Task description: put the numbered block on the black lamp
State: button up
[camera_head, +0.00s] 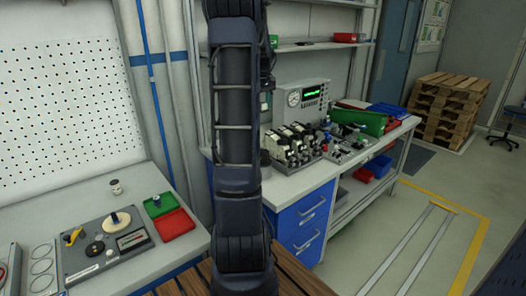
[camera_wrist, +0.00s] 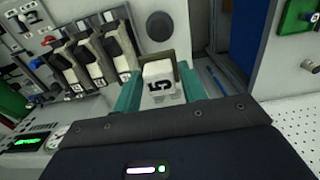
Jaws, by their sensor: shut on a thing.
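A white block with a black number 5 (camera_wrist: 162,85) sits between the teal fingers of my gripper (camera_wrist: 160,95) in the wrist view. The gripper is shut on it. A dark part shows just behind the block; I cannot tell whether the two touch. A round black piece (camera_wrist: 160,26), which may be the black lamp, lies beyond the fingers, beside the row of numbered white units (camera_wrist: 88,65). That row also stands on the right bench in the head view (camera_head: 292,146). My arm hides the gripper and held block in the head view.
A grey instrument (camera_head: 302,98) with a dial and green display stands behind the row. Green and blue bins (camera_head: 358,122) are to its right. The left bench holds a grey panel (camera_head: 75,262) and a red tray (camera_head: 175,223). Open floor lies at right.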

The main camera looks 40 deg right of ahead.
notch_tip(320, 180, down, 20)
jog(key=shift+r, duration=0.1)
dwell(0.5)
jog(key=o, duration=1)
